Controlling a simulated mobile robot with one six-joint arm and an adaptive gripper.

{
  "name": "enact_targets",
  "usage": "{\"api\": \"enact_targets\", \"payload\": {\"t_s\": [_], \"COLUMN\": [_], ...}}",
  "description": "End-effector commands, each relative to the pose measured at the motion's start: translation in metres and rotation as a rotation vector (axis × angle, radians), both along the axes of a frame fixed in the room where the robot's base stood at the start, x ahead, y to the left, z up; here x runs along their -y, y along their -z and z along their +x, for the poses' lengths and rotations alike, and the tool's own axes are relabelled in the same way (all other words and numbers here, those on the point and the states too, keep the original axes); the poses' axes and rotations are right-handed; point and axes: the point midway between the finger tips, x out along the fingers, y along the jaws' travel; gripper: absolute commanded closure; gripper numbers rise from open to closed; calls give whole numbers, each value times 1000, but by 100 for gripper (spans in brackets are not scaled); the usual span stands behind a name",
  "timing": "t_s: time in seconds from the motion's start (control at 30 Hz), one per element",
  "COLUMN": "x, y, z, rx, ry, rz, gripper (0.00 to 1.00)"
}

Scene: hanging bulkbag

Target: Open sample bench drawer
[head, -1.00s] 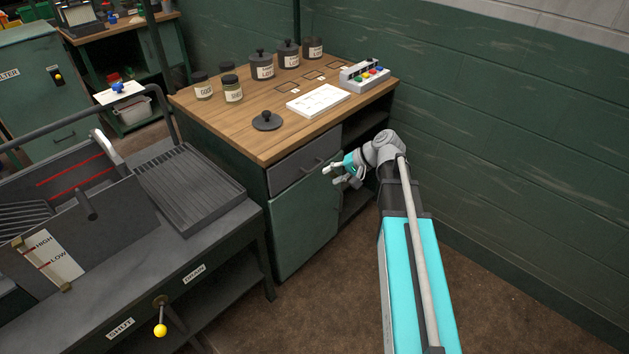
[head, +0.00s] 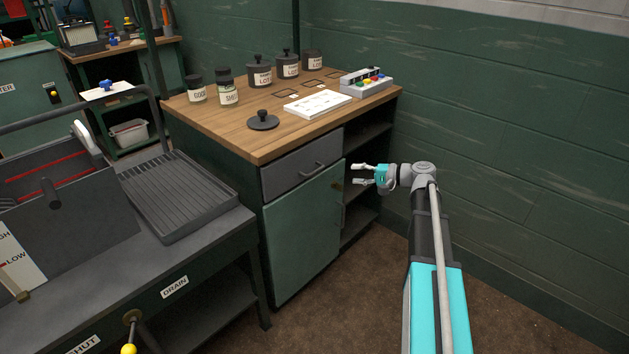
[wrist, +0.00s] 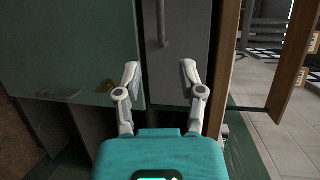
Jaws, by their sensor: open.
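The sample bench (head: 235,125) has a wooden top. Its grey drawer (head: 283,178) is under the front edge and looks shut, its front flush above the green door (head: 303,235). The drawer's bar handle (head: 314,170) is also in the wrist view (wrist: 163,28), where the drawer front (wrist: 180,60) appears turned on its side. My gripper (head: 356,173) is open and empty, to the right of the handle and apart from it. In the wrist view my gripper (wrist: 160,68) has its fingers spread, with the handle ahead of the gap between them.
Jars, a black lid (head: 263,121), a white tray (head: 317,103) and a button box (head: 366,82) stand on the bench top. Open shelves (head: 362,180) are right of the drawer. A grey rig with a ribbed tray (head: 180,195) stands at left. The floor in front is clear.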

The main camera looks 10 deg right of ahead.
Motion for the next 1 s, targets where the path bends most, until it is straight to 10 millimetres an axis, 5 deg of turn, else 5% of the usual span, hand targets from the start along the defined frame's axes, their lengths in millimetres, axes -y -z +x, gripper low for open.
{"api": "enact_targets", "payload": {"t_s": [0.57, 1.0], "x": [-3, -42], "y": [1, 10], "z": [3, 26], "rx": [2, 2], "ry": [2, -2], "rz": [5, 5], "gripper": [49, 49]}}
